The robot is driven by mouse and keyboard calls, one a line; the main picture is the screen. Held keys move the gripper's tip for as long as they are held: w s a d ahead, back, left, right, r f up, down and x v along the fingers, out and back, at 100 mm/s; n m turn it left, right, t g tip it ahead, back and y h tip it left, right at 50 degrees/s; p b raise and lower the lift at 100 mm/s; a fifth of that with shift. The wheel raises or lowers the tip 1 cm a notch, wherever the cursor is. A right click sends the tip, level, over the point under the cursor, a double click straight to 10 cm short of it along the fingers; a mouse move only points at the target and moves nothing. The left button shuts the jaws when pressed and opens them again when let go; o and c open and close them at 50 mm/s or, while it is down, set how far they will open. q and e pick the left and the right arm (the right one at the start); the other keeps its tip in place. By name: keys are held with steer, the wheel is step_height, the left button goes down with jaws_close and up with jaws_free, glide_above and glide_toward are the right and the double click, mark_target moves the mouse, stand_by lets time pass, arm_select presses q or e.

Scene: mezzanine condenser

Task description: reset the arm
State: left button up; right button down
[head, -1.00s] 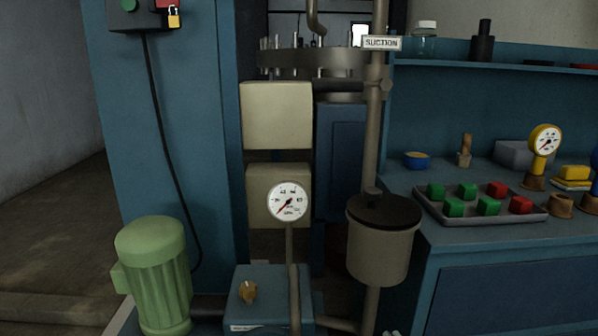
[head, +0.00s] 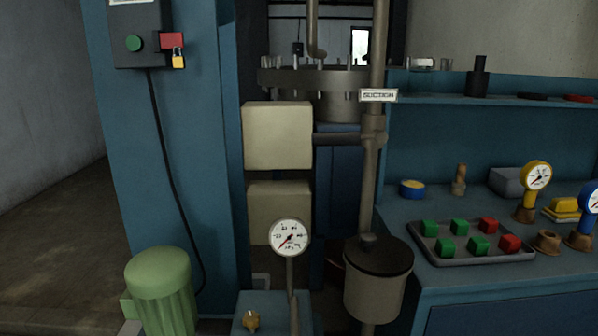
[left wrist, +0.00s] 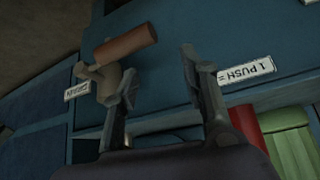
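My left gripper (left wrist: 160,85) shows only in the left wrist view. Its two fingers are spread apart, with a gap of blue panel between them and nothing held. A tan fitting with a brown, rod-like handle (left wrist: 127,45) lies at the left finger, which partly covers it; I cannot tell if they touch. A label reading "PUSH" (left wrist: 247,69) is beside the right finger, and another small label (left wrist: 76,92) is left of the fitting. Neither gripper shows in the head view, and my right gripper is in no frame.
In the head view, a green motor (head: 160,285), a white-faced gauge (head: 290,237) and a grey-brown pot (head: 376,290) stand low in front. A blue bench at right holds a tray (head: 470,259) of green and red blocks. Open floor (head: 50,230) lies at left.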

arm_select(q)
steer(key=s+a+f+g+p, duration=0.2)
steer(key=s+f+p, duration=0.1)
steer(key=s, duration=0.6)
steer(key=s+a+f+g+p, duration=0.1)
steer(key=s+a+f+p, duration=0.1)
steer(key=s+p, duration=0.4)
steer(key=s+a+f+g+y+p, duration=0.1)
steer(key=s+f+p, duration=0.3)
steer(key=s, duration=0.8)
steer(key=shift+a+g+p, duration=0.45)
steer(key=shift+g+p, duration=0.2)
steer(key=shift+g, duration=0.15)
arm_select(e)
steer(key=s+d+f+g, duration=0.2)
steer(key=s+f, duration=0.1)
steer(key=s, duration=0.6)
steer(key=s+d+f+g, duration=0.1)
steer(key=s+d+f, duration=0.1)
steer(key=s, duration=0.7)
steer(key=s+d+f+g+h, duration=0.1)
steer(key=s+f, duration=0.3)
steer(key=s, duration=0.5)
steer(key=shift+d+g, duration=0.45)
steer(key=shift+g, duration=0.35)
